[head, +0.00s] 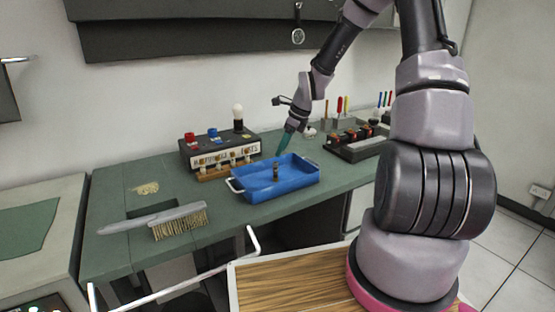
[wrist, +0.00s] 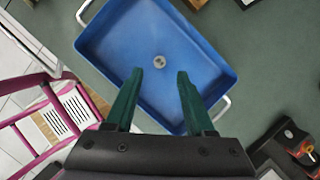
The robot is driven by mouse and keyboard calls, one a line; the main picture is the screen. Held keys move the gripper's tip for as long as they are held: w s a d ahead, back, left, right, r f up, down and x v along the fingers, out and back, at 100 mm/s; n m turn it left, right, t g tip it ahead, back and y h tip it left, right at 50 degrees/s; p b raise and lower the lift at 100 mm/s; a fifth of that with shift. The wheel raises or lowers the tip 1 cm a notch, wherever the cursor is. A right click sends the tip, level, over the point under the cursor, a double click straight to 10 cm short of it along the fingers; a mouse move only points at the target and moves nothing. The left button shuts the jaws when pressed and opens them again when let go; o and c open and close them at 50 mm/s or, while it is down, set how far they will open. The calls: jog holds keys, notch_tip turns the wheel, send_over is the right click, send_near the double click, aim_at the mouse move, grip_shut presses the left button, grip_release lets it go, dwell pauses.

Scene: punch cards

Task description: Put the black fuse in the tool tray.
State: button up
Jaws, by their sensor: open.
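The blue tool tray (head: 306,179) sits on the green workbench, and it fills much of the wrist view (wrist: 105,45). A small dark cylinder, seemingly the black fuse (head: 276,171), stands upright on the tray floor. From above, in the wrist view, only its round grey end (wrist: 160,62) shows clearly. My gripper (head: 281,151) is above the tray's back side, fingers pointing down. In the wrist view my gripper's green fingers (wrist: 159,74) are spread, with nothing between them. The fuse lies just beyond the fingertips in that view, apart from them.
A black panel box (head: 222,147) with red and blue parts and a bulb stands behind the tray, a wooden strip before it. A brush (head: 165,220) lies at left. A black holder (head: 356,146) and upright coloured tools (head: 340,106) stand at right.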

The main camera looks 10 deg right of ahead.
jog(key=s+d+r+n+t+h, duration=0.1)
jog(key=s+d+r+n+h, duration=0.1)
jog(key=s+r+n, duration=0.7)
jog(key=s+d+r+n+t+h, duration=0.15)
jog(key=s+r, duration=0.35)
jog(key=r, duration=0.8)
jog(key=s+r+n+t+y, duration=0.1)
jog(key=s+r+n, duration=0.3)
jog(key=s, duration=0.3)
jog(key=s+r+n+t+y, duration=0.1)
jog(key=s+r+n, duration=0.3)
jog(key=s+n, duration=0.2)
jog(key=shift+s, duration=0.8)
